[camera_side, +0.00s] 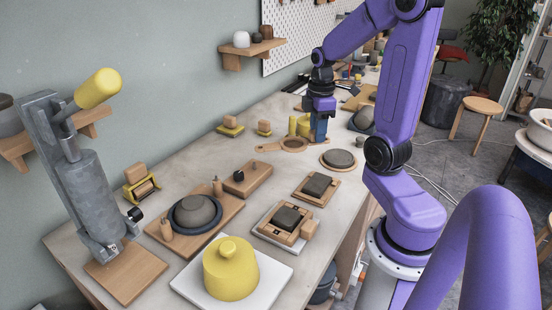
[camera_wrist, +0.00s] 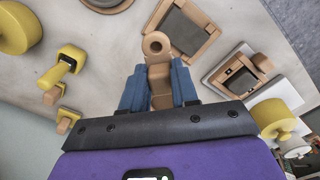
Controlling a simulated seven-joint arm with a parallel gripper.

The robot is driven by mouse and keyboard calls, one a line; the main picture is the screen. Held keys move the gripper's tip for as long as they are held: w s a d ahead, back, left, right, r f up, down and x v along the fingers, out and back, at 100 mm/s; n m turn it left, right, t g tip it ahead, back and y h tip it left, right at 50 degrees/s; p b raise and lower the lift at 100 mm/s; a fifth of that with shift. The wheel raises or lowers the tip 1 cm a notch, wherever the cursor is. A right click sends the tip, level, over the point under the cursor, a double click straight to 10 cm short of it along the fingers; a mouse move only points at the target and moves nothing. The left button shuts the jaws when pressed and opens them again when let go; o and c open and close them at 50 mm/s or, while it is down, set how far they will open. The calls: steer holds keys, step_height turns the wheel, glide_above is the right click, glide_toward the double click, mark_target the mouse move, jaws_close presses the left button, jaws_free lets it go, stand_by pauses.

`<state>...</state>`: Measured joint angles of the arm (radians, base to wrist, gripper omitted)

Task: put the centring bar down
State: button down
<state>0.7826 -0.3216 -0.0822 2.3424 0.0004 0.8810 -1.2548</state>
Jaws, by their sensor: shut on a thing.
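My gripper (camera_side: 318,137) is low over the far part of the workbench in the side view. In the wrist view its two blue fingers (camera_wrist: 158,68) are shut on the wooden centring bar (camera_wrist: 158,58). The bar's round end with a hole sticks out beyond the fingertips. In the side view a flat wooden piece with a ring (camera_side: 282,146) shows just left of the fingers and appears to be this bar. I cannot tell whether its underside touches the bench.
A round dark disc on a wooden bat (camera_side: 340,159) and a square bat (camera_side: 317,188) stand nearby on the bench (camera_side: 225,165). Small yellow-based tools (camera_side: 230,129) sit towards the wall. Yellow cylinders (camera_side: 303,126) stand close to my gripper. A yellow lidded piece (camera_side: 231,270) is at the front.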

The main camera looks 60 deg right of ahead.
steer(key=shift+w+d+f, duration=0.1)
steer(key=shift+d+f, duration=0.05)
steer(key=shift+d, duration=0.15)
steer(key=w+d+f, duration=0.2)
steer(key=w+f, duration=0.1)
steer(key=w+d+f, duration=0.2)
steer(key=w+f, duration=0.1)
steer(key=w, duration=0.1)
steer(key=w+d+f, duration=0.3)
steer(key=shift+w, duration=0.35)
steer(key=shift+w+d+f, duration=0.1)
steer(key=shift+w+f, duration=0.05)
steer(key=shift+f, duration=1.7)
steer(key=shift+f, duration=0.15)
steer(key=c, duration=1.1)
jaws_free()
steer(key=shift+c, duration=0.2)
